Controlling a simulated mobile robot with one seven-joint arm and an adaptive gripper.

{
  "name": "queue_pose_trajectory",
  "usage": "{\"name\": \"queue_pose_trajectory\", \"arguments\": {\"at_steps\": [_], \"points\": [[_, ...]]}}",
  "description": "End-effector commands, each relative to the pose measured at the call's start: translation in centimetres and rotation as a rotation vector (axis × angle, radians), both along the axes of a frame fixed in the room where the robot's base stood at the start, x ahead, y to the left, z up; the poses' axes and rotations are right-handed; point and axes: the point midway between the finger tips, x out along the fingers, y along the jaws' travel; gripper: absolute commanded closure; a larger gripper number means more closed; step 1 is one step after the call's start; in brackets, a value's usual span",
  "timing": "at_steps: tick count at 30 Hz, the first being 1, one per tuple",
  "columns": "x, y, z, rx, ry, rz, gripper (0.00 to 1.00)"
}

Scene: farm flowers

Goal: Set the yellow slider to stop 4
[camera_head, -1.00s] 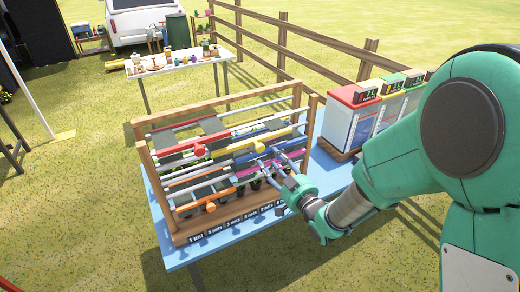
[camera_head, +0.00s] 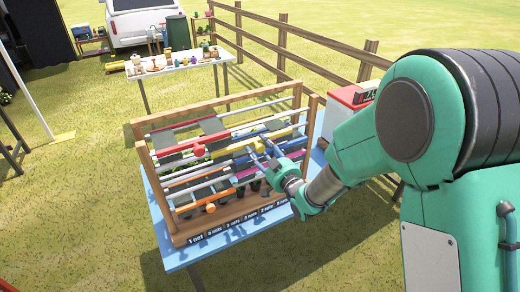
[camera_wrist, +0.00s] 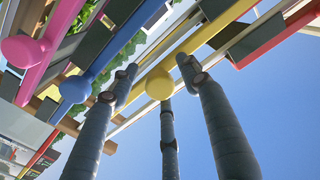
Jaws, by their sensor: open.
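The yellow slider (camera_head: 243,146) is a flat bar with a round knob on the wooden-framed rack (camera_head: 144,170). In the wrist view its yellow knob (camera_wrist: 159,84) sits between the fingertips of my gripper (camera_wrist: 157,68), with one finger on each side and a third below. The fingers are spread, and I cannot tell whether any touches the knob. In the head view my gripper (camera_head: 259,150) reaches the rack's right-centre at the yellow bar, its fingers partly covering the knob. The stop labels (camera_head: 235,224) run along the rack's bottom board, too small to read fully.
Other sliders share the rack: red (camera_head: 199,150), orange (camera_head: 210,208), pink (camera_wrist: 20,50) and blue (camera_wrist: 76,88). The blue knob lies close to my left finger. The rack stands on a blue table (camera_head: 178,254). A red-topped box (camera_head: 350,98) stands behind my arm.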

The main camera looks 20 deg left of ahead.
Motion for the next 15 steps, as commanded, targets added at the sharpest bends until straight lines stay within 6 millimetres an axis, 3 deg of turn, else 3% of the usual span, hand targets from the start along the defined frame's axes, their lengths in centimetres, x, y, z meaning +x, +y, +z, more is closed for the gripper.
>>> {"name": "queue_pose_trajectory", "arguments": {"at_steps": [2, 9, 15], "points": [[0.0, -0.01, 0.01, 0.0, 0.0, 0.0, 0.53], [-0.01, -0.03, 0.0, 0.0, 0.0, 0.0, 1.0], [0.06, -0.12, -0.02, 0.0, 0.0, 0.0, 1.0]]}}
